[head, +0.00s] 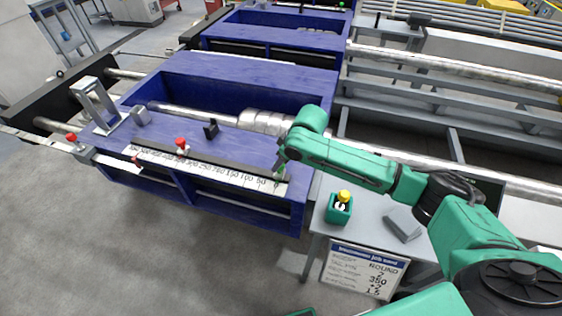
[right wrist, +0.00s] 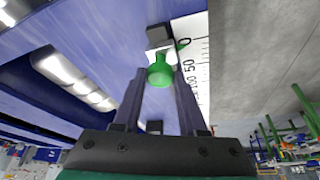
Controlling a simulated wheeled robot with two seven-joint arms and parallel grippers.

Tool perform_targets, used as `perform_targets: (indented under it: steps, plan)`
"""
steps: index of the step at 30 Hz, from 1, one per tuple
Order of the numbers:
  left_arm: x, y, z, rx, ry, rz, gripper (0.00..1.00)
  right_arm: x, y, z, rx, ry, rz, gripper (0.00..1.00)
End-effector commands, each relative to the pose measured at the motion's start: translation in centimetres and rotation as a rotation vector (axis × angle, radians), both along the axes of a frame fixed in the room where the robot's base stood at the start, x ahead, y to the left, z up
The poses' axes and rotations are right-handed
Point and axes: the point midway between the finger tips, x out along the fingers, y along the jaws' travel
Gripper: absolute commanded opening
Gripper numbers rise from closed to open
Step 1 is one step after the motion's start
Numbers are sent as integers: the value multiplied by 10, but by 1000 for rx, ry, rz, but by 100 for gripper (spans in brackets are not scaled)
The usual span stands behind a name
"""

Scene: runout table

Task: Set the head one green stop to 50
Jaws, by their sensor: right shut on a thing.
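The green stop (right wrist: 160,72) has a round green knob and a grey block at the edge of the white scale (right wrist: 195,62). A small green mark beside it lies close to the 0 of the scale, with 50 further along. My right gripper (right wrist: 158,92) is shut on the green stop, one finger on each side of the knob. In the head view my right gripper (head: 283,160) reaches in from the right over the low-number end of the scale (head: 215,170); the stop is mostly hidden there. My left gripper is not in view.
A red-knobbed stop (head: 181,144) stands further along the scale, and another red knob (head: 72,138) is at the far left end. A green box with a yellow button (head: 340,208) and a job card (head: 366,272) are right.

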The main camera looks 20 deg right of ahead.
Motion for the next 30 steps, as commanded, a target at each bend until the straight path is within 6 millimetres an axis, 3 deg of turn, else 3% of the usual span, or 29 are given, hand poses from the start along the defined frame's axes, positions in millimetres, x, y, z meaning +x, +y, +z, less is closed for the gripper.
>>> perform_targets:
  steps: [11,21,30]
  plan:
    - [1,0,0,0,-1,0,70,1,0,1,0,-4,-1,0]
    - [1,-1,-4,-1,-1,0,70,27,40,1,4,-5,-1,0]
    - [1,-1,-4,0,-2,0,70,28,43,2,1,-4,-1,0]
